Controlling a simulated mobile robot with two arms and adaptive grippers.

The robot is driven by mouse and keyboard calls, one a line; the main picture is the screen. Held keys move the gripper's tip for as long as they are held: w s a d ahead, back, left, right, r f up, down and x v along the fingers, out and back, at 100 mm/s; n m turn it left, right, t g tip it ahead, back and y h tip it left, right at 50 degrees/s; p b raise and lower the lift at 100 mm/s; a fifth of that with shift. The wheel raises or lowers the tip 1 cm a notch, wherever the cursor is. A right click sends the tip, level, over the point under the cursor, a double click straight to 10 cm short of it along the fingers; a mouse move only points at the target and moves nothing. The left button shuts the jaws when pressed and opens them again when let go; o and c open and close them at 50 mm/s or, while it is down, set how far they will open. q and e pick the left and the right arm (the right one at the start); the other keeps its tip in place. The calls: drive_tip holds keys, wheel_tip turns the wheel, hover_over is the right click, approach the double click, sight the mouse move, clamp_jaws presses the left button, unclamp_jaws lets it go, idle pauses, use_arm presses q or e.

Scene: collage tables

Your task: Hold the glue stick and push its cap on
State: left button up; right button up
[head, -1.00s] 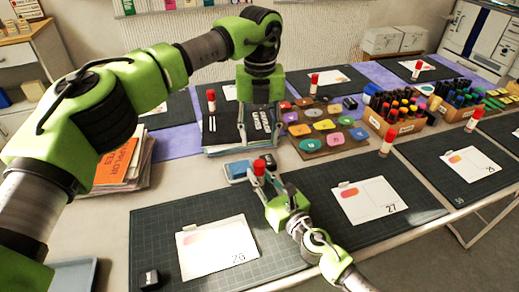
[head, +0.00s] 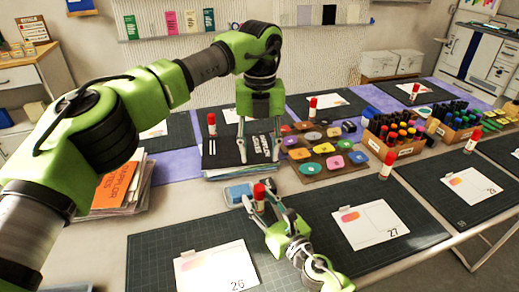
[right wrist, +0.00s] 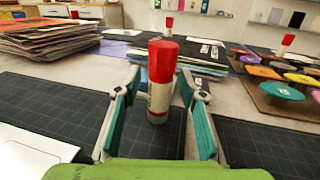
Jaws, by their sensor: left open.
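In the right wrist view the glue stick (right wrist: 160,85) is between my right gripper's fingers, with a gap on each side. I cannot tell how firmly the red cap sits. My right gripper (head: 262,198) is open around the stick, and its fingers also show in the right wrist view (right wrist: 160,90). My left gripper (head: 259,155) is open and empty, pointing down over the dark book stack behind the glue stick.
Papers and folders (head: 125,190) lie left. Other red-topped sticks stand on mats.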

drive_tip(key=v, duration=0.9)
drive_tip(key=shift+f, duration=0.1)
drive_tip(key=shift+s+d, duration=0.3)
drive_tip(key=shift+s, duration=0.35)
drive_tip(key=shift+s+d, duration=0.45)
drive_tip(key=shift+s, duration=0.15)
